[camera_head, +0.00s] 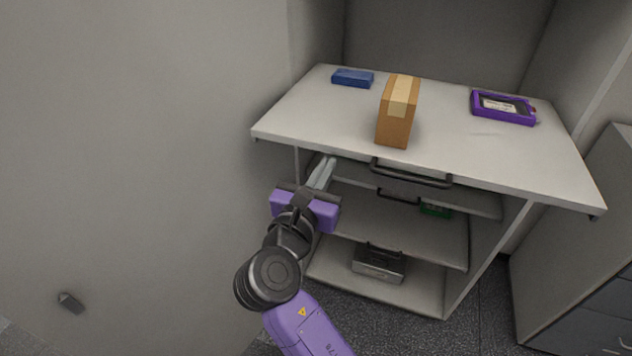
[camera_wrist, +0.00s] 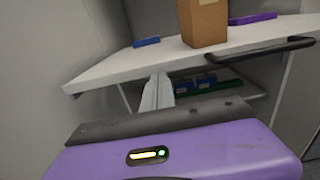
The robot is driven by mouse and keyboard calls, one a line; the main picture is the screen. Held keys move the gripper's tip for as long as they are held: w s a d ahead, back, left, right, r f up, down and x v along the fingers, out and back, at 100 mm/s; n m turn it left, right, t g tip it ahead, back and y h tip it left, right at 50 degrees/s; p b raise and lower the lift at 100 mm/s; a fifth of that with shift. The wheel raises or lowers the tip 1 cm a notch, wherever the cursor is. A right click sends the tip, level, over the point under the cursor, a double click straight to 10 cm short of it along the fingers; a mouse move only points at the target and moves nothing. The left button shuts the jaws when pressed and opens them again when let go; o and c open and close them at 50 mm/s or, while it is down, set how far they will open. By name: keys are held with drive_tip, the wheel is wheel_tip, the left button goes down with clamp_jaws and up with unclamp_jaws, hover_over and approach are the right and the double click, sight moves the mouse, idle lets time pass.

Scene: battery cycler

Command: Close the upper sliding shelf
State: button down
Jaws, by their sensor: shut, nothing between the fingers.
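The upper sliding shelf (camera_head: 320,115) is a white board that juts out well past the shelves below it. Its dark bar handle (camera_head: 410,174) is under the front edge, and the handle also shows at the right of the wrist view (camera_wrist: 258,53). My gripper (camera_head: 327,165) is shut and empty. Its grey fingers point up and forward at the shelf's left front edge, left of the handle and apart from it. In the wrist view the fingertips (camera_wrist: 158,78) overlap the shelf's front edge; I cannot tell whether they touch it.
A blue box (camera_head: 353,78), a cardboard box (camera_head: 397,112) and a purple device (camera_head: 503,107) rest on the upper shelf. Below are a middle shelf (camera_head: 395,232) and a metal box (camera_head: 378,263) at the bottom. A grey wall stands left; a drawer cabinet (camera_head: 575,235) stands right.

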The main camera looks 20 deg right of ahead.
drive_tip(key=shift+x, duration=1.1)
